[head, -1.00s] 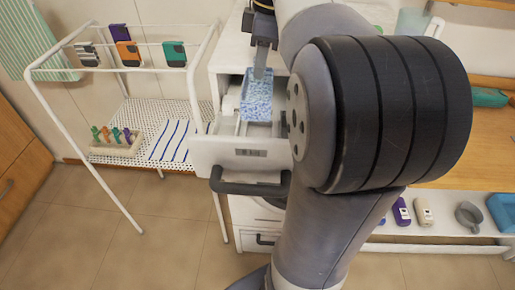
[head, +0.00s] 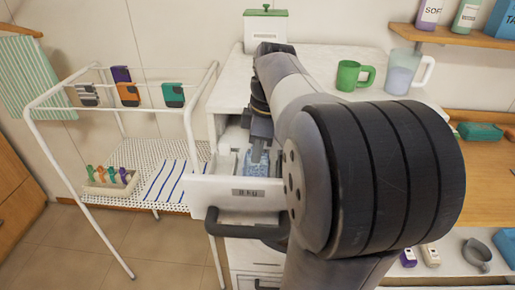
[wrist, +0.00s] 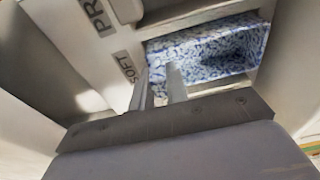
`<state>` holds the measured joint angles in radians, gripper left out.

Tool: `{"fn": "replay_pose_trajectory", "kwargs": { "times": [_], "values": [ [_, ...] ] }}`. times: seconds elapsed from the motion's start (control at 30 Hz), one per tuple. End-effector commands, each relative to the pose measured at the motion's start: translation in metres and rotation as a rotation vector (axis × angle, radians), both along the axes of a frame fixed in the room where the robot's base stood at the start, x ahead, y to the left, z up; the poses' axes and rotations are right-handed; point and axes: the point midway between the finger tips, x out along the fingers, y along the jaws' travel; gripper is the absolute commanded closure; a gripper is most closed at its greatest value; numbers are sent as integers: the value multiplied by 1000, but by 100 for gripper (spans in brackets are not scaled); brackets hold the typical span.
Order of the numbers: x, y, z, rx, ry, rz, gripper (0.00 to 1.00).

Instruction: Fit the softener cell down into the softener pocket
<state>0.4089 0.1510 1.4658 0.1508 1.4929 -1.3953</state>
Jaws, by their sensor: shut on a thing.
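The softener cell, a blue-and-white speckled open box (head: 257,168), is inside the pulled-out drawer (head: 236,196) in the head view, partly hidden by my gripper. In the wrist view the cell (wrist: 212,48) lies right of the "SOFT" label (wrist: 126,67), with its hollow showing. My gripper (wrist: 160,75) has its two fingers at the cell's wall nearest the label, shut on it. In the head view my gripper (head: 259,150) points down into the drawer. The softener pocket's edges are mostly hidden by the cell; I cannot tell whether the cell is fully seated.
The drawer handle (head: 243,229) sticks out in front. A drying rack (head: 150,165) with clips and a striped cloth stands left. A green cup (head: 354,76), a clear jug (head: 408,72) and a green-lidded box (head: 265,28) stand on the counter above the drawer.

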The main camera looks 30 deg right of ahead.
Motion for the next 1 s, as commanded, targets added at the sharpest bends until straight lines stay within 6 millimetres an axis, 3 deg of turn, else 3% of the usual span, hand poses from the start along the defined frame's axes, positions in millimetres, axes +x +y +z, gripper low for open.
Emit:
{"fn": "replay_pose_trajectory", "kwargs": {
  "times": [0.3, 0.33, 0.6, 0.87, 1.0],
  "values": [
    [0, 0, -3, 0, 0, 0, 100],
    [0, 0, -3, -1, -1, 0, 84],
    [0, 0, -2, -1, -1, 0, 63],
    [0, 0, 0, -1, -1, 0, 63],
    [0, -2, 14, -2, -5, -1, 63]
  ]
}}
